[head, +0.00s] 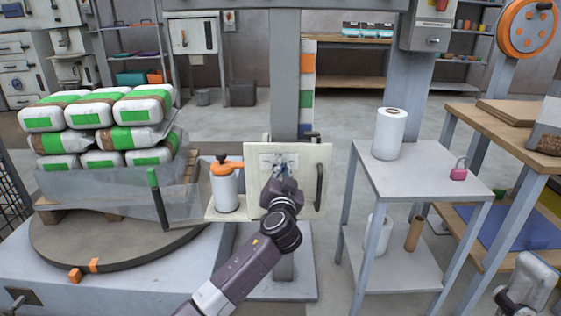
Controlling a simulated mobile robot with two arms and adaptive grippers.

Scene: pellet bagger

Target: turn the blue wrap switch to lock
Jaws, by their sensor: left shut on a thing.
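A cream control panel (254,186) with a dark vertical handle (319,187) stands in the middle, in front of a grey column. My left gripper (281,168) reaches up to the panel's face from below and is shut on the blue wrap switch. The gripper covers nearly all of the switch, so its setting cannot be read. A small pale label plate shows around the fingers. My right gripper (510,302) is low at the right edge, partly cut off, and its jaws cannot be made out.
A white film roll (226,188) with an orange top stands left of the panel. Wrapped bags (143,107) are stacked on a round turntable (75,250). On the right, a grey table (430,180) holds a white roll (389,133) and a pink padlock (458,170).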

